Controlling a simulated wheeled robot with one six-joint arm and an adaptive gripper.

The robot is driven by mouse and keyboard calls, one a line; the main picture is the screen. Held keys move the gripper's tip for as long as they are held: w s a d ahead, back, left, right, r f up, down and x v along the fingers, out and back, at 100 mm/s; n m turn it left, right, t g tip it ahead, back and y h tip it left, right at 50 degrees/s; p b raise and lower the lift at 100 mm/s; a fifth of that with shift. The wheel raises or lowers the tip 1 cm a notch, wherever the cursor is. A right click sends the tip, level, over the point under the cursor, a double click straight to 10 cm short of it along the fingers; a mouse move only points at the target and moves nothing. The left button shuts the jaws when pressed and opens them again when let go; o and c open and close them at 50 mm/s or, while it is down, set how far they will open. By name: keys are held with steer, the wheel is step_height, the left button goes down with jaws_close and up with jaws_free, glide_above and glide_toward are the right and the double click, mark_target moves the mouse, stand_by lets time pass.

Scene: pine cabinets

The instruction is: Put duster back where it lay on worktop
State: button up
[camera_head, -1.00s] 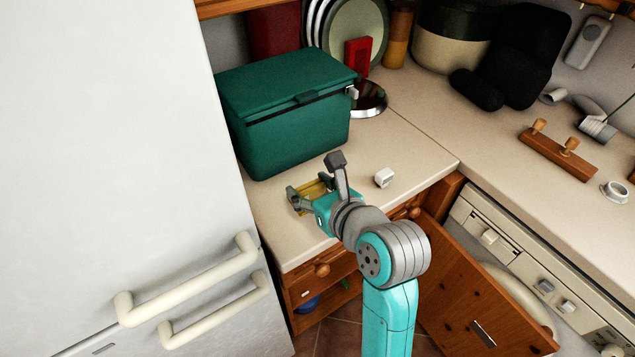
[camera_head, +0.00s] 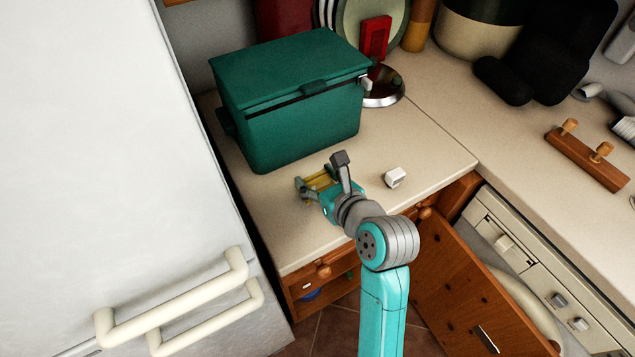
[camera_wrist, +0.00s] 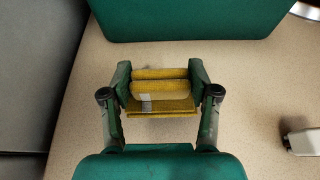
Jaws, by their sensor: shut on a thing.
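The yellow duster (camera_wrist: 160,90), a folded or rolled cloth, is between the fingers of my gripper (camera_wrist: 160,95) in the wrist view. The fingers press on its left and right ends, so the gripper is shut on it. In the head view my gripper (camera_head: 318,183) and the duster (camera_head: 317,180) are over the worktop (camera_head: 275,225), in front of the green box. My arm partly hides the duster there. I cannot tell whether the duster touches the worktop or is just above it.
The green lidded box (camera_head: 300,120) stands behind my gripper. A small white block (camera_head: 396,177) lies to the right. The white fridge (camera_head: 90,150) borders the worktop on the left. A cabinet door (camera_head: 470,300) hangs open below. Bare worktop lies in front of the gripper.

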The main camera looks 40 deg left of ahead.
steer(key=shift+f, duration=1)
steer(key=shift+f, duration=0.1)
steer(key=o, duration=1.1)
steer(key=shift+o, duration=0.2)
steer(key=shift+d+r, duration=0.2)
steer(key=v, duration=1.1)
steer(key=shift+s+d+r, duration=0.1)
steer(key=shift+s+d, duration=0.1)
steer(key=shift+s, duration=0.05)
